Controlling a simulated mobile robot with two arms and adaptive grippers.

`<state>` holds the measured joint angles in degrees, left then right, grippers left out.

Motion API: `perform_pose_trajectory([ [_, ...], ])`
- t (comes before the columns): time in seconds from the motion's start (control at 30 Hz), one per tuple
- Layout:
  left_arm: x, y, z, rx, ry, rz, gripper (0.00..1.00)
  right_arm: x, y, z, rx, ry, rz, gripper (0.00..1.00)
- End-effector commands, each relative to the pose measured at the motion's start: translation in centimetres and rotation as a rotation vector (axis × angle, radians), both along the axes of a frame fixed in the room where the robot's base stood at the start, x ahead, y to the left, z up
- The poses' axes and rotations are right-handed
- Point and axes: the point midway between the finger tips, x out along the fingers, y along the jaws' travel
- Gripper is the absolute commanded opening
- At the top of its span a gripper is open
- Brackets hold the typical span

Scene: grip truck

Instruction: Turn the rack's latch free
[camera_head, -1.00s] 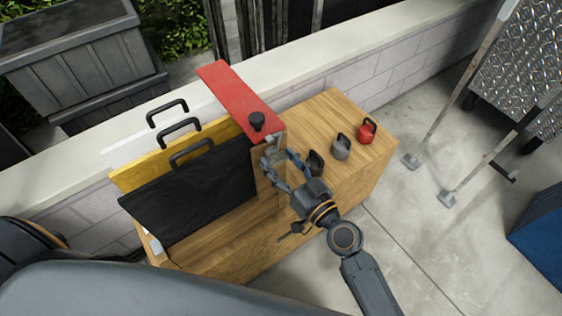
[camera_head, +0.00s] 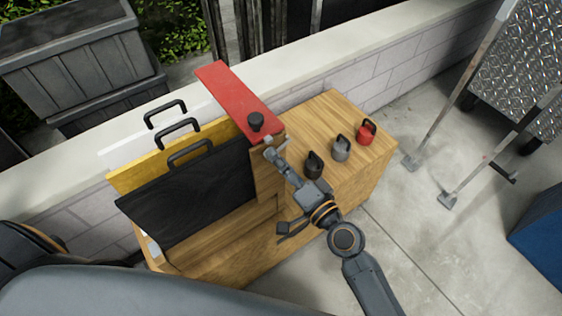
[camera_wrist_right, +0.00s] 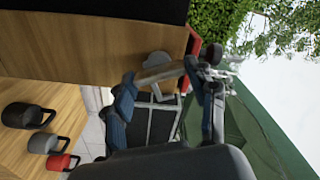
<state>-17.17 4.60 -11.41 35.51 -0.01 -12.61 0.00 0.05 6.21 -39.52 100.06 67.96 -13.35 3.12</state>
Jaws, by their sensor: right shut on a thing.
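The wooden rack (camera_head: 268,180) holds a black board (camera_head: 190,195), a yellow board (camera_head: 122,180) and a white board (camera_head: 118,150), each with a black handle. A red bar (camera_head: 235,97) with a black knob (camera_head: 256,121) lies over its top. The grey latch (camera_head: 267,142) is on the end post below the bar; in the right wrist view its round plate (camera_wrist_right: 155,62) sits against the wood. My right gripper (camera_head: 273,153) is shut on the latch's handle (camera_wrist_right: 160,73), partly hiding it. My left gripper is not in view.
Black (camera_head: 314,166), grey (camera_head: 341,149) and red (camera_head: 366,132) kettlebell-like weights stand on the wooden top (camera_head: 338,108), right of the latch. A low wall (camera_head: 350,65) runs behind. Concrete floor (camera_head: 410,240) is open to the right.

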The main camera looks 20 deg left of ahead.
Motion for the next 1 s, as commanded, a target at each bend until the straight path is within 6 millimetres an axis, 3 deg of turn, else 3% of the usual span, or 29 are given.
perform_pose_trajectory([
  [0.5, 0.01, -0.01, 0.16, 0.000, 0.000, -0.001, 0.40, 0.13, -0.10, -0.06, 0.225, 0.285, -0.003, 0.25],
  [1.0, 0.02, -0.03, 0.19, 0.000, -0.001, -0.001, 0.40, 0.13, -0.09, -0.11, 0.275, 0.350, -0.002, 0.25],
])
